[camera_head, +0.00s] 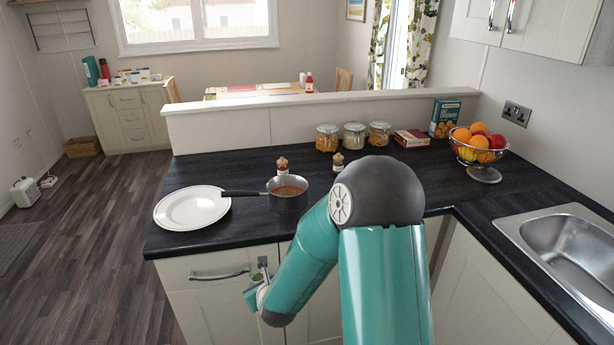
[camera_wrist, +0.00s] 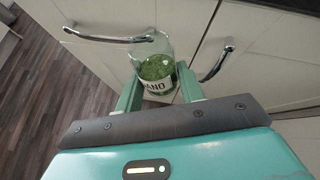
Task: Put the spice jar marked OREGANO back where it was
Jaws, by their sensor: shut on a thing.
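My gripper (camera_wrist: 157,75) is shut on a clear glass jar (camera_wrist: 156,68) with green dried leaves inside. Its white label shows the letters "ANO"; the rest of the label is hidden. In the wrist view the jar is between the two teal fingers, in front of cream cupboard doors. In the head view my arm reaches down past the counter's front edge, and the gripper (camera_head: 257,287) is low beside the cupboard front, mostly too small to make out. Two small jars with brownish lids stand on the counter, one behind the pot (camera_head: 282,165) and one to its right (camera_head: 338,161).
A saucepan (camera_head: 288,203) of red food stands on the dark counter (camera_head: 245,232), its handle over a white plate (camera_head: 191,208). Several larger jars (camera_head: 354,136), boxes (camera_head: 445,117) and a fruit bowl (camera_head: 478,146) stand farther back. Cupboard handles (camera_wrist: 105,38) stick out near the jar.

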